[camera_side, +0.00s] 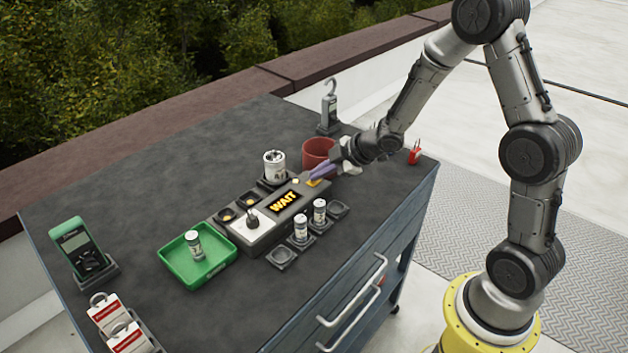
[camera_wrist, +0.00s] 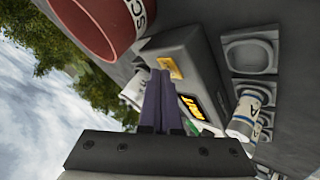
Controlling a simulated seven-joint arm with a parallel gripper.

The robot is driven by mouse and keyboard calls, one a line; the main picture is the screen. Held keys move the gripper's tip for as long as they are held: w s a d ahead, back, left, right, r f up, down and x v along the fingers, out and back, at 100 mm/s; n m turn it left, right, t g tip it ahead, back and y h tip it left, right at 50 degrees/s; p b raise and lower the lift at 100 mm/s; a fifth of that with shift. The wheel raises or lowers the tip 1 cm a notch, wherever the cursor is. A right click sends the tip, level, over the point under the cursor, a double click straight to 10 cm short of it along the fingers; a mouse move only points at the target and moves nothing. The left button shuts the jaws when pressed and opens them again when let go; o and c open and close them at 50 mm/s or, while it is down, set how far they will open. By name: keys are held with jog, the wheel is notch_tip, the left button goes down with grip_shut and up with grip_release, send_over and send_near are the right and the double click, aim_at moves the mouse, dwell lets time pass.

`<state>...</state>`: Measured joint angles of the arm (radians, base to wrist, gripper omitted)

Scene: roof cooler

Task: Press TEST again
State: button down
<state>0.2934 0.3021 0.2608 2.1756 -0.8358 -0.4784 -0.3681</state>
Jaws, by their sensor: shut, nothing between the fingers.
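The grey tester box (camera_side: 262,232) sits mid-table, and its display (camera_side: 284,201) reads WAIT in orange letters. The lit display (camera_wrist: 190,105) also shows in the wrist view. A yellow-orange plate (camera_wrist: 168,64) is at the box's right end in the side view; its lettering is too small to read. My gripper (camera_side: 314,178) is shut and empty, its purple fingers pointing down at that end of the box. In the wrist view the fingertips (camera_wrist: 160,73) are right beside the plate; I cannot tell whether they touch the box. No separate TEST button is clearly visible.
A red bin (camera_side: 318,150) stands close behind my gripper. A white can (camera_side: 274,163) stands behind the box. Small cylinders (camera_side: 301,228) sit in front sockets. A green tray (camera_side: 168,256) holds another cylinder (camera_side: 195,244). A green meter (camera_side: 76,243) and red tags (camera_side: 128,338) are left.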

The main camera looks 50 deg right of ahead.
aim_at(319, 182)
jog(key=shift+r, duration=0.75)
jog(key=shift+r, duration=2.5)
